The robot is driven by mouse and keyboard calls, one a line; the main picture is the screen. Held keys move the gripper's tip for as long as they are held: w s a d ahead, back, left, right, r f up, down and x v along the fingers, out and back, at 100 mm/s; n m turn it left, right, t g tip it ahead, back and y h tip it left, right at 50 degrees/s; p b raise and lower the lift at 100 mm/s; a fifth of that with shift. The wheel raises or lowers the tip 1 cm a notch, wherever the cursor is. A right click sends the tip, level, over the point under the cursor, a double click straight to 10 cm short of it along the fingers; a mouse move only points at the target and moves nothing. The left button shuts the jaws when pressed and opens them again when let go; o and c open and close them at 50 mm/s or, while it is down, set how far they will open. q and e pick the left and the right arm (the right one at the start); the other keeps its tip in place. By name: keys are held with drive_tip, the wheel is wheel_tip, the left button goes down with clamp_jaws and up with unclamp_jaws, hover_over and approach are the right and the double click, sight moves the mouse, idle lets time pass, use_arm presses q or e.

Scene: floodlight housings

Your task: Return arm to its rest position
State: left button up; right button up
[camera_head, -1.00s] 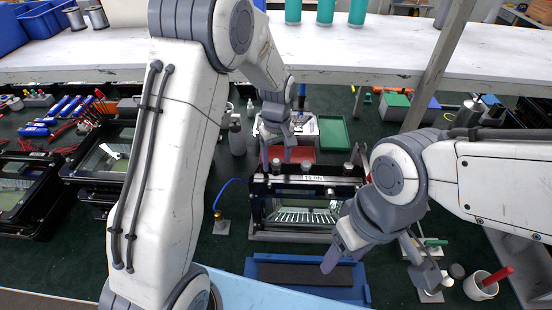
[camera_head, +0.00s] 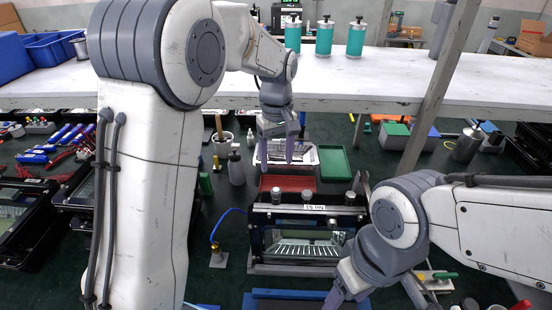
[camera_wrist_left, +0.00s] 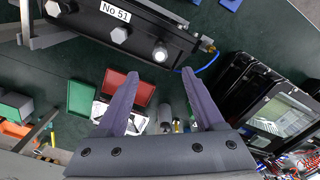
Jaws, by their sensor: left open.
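My left gripper (camera_head: 278,158) hangs fingers down behind the floodlight housing, in front of the white shelf. Its two fingers are apart and nothing is between them; this also shows in the left wrist view (camera_wrist_left: 161,72). The black floodlight housing (camera_head: 305,211) has a white label and a glass front, and stands below and nearer than the left gripper, apart from it. It shows at the top of the left wrist view (camera_wrist_left: 152,35), labelled No 51. My right gripper (camera_head: 375,296) is low at the housing's right front, fingers apart, tips near the lower edge.
A white shelf (camera_head: 360,85) on grey posts (camera_head: 438,88) runs across behind my left gripper. A red tray (camera_head: 287,183) and green tray (camera_head: 334,161) lie behind the housing. A grey bottle (camera_head: 236,168) stands left. More black housings (camera_head: 30,225) stand at far left.

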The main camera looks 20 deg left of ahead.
use_arm(q)
drive_tip(key=s+d+f+m+b, duration=0.1)
drive_tip(key=s+d+m+b, duration=0.1)
drive_tip(key=s+d+m, duration=0.45)
drive_tip(key=s+d+f+m+b, duration=0.1)
drive_tip(key=s+d+m, duration=0.15)
drive_tip(key=s, duration=0.65)
drive_tip(key=s+f+m+b, duration=0.1)
drive_tip(key=s+f+m, duration=0.1)
drive_tip(key=s, duration=0.4)
drive_tip(key=s+f+m+h+b, duration=0.1)
drive_tip(key=s+f+m, duration=0.2)
drive_tip(key=s, duration=0.4)
drive_tip(key=shift+m, duration=0.9)
drive_tip(key=shift+w, duration=0.1)
drive_tip(key=shift+c, duration=0.4)
